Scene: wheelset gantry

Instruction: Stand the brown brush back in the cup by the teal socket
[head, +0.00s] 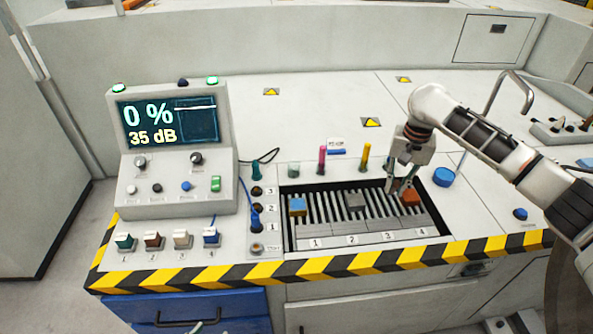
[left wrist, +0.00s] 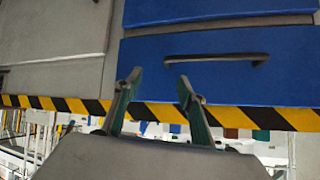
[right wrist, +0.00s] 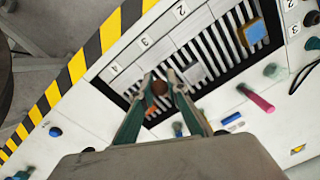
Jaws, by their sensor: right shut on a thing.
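My right gripper (head: 400,190) is low over the right end of the slatted tray, by the number 4. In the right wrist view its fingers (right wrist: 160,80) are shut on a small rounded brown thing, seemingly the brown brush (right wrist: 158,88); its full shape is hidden. No cup is clearly distinguishable. My left gripper (left wrist: 155,88) is open and empty before a blue drawer (left wrist: 225,65).
The slatted tray (head: 325,238) holds a blue block (head: 297,206), a grey block (head: 355,202) and an orange-brown block (head: 411,197). Pink (head: 322,160) and yellow (head: 365,157) uprights stand behind it. A console (head: 170,150) is left. The bench behind is mostly clear.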

